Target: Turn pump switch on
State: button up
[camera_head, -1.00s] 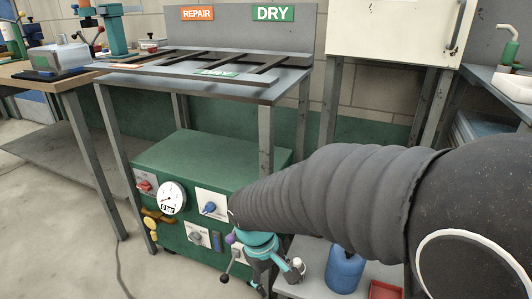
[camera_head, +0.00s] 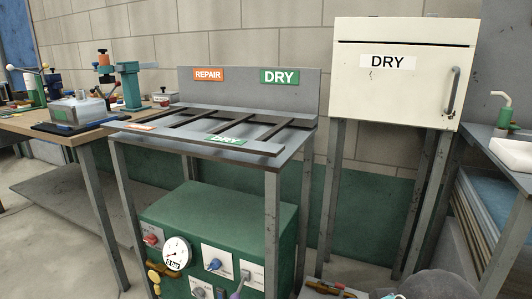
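A green cabinet (camera_head: 215,212) stands under the rack table. Its front panel carries a red switch (camera_head: 150,239), a round gauge (camera_head: 176,253) marked "0 bar", a blue switch (camera_head: 214,265) on a white plate, and a grey knob (camera_head: 199,293) cut by the bottom edge. The small labels are too blurred to read, so I cannot tell which is the pump switch. My gripper is not in view; only a dark part of my arm shows at the bottom right edge.
The rack table (camera_head: 290,152) with REPAIR and DRY signs stands over the cabinet, its front leg (camera_head: 271,230) before the panel's right side. A white DRY cabinet (camera_head: 400,95) is at right. A wooden workbench (camera_head: 60,124) is at left. Floor is clear at front left.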

aim_at(151, 239)
jog(key=u, duration=1.35)
jog(key=k, duration=0.4)
jog(key=z, duration=0.65)
jog(key=i, duration=1.05)
jog(key=u, duration=0.8)
